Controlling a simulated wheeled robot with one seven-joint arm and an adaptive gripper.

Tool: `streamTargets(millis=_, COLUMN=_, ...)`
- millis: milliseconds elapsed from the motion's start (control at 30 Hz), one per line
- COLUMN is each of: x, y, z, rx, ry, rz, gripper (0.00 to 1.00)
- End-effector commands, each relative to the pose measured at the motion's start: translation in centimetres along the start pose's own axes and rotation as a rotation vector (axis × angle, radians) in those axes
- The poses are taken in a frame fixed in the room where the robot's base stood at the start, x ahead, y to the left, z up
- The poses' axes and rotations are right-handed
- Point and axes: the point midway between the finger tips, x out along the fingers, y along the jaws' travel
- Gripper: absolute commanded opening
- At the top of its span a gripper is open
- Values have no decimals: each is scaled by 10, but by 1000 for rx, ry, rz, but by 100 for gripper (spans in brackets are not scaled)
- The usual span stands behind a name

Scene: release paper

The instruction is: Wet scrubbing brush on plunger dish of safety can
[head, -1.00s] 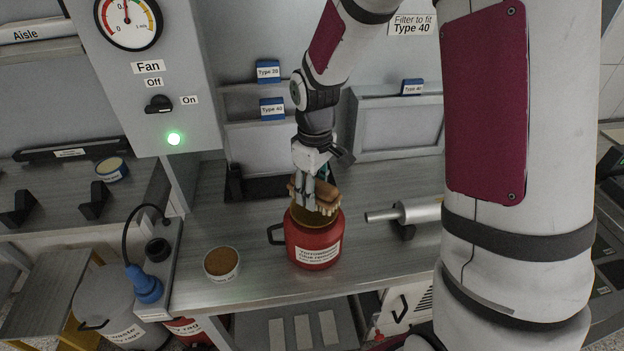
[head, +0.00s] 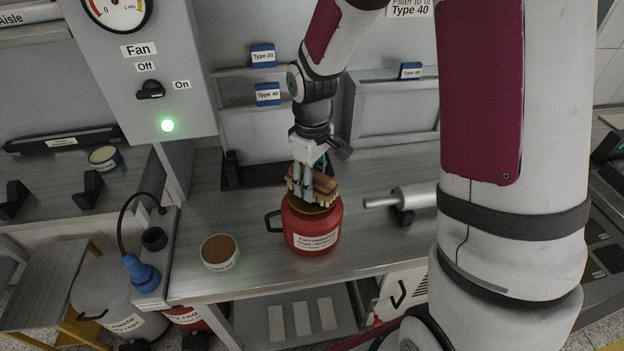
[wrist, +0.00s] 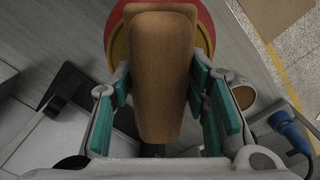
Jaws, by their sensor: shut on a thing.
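The scrubbing brush (head: 325,184) has a tan wooden block and pale bristles pointing down. My gripper (head: 303,183) is shut on it, with the brush right over the top of the red safety can (head: 312,229). In the wrist view the wooden back of the brush (wrist: 160,60) fills the middle, between the teal finger pads. Behind it show the can's red rim and the yellow-brown plunger dish (wrist: 119,42). The dish is mostly hidden by the brush. The bristles look at or just above the dish; I cannot tell whether they touch.
A round tin with brown contents (head: 219,252) stands on the bench left of the can. A grey metal cylinder (head: 405,197) lies to the right. A blue plug (head: 141,272) is at the bench's left end. Bare bench lies between the tin and the can.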

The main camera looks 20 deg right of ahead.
Motion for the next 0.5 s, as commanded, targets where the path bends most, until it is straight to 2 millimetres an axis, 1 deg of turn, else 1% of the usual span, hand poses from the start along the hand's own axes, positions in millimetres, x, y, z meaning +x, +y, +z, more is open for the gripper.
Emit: streamTargets(millis=500, x=5, y=0, z=0, rx=0, ry=0, rz=0, gripper=20)
